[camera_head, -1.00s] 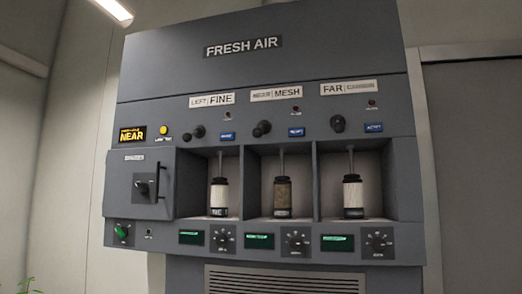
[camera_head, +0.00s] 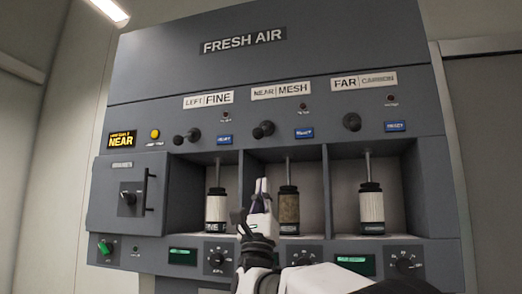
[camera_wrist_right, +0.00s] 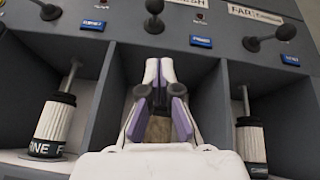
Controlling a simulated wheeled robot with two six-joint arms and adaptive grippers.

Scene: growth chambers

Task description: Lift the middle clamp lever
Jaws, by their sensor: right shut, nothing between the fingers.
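The middle clamp lever (camera_head: 263,129) has a black knob and sits under the NEAR MESH label; it also shows at the top of the right wrist view (camera_wrist_right: 154,14). Below it, the middle bay holds a brown mesh cartridge (camera_head: 289,205), upright. My right gripper (camera_head: 262,186) is shut and empty, in front of the middle bay and below the lever, not touching it. In the right wrist view the gripper (camera_wrist_right: 158,68) hides most of the middle cartridge. My left gripper is not in view.
The left lever (camera_head: 187,135) and far lever (camera_head: 351,122) flank the middle one. White cartridges stand in the left bay (camera_head: 216,208) and right bay (camera_head: 371,205). Blue buttons (camera_head: 304,132) sit beside the levers. Dividers separate the bays, and a handled door (camera_head: 128,198) is at left.

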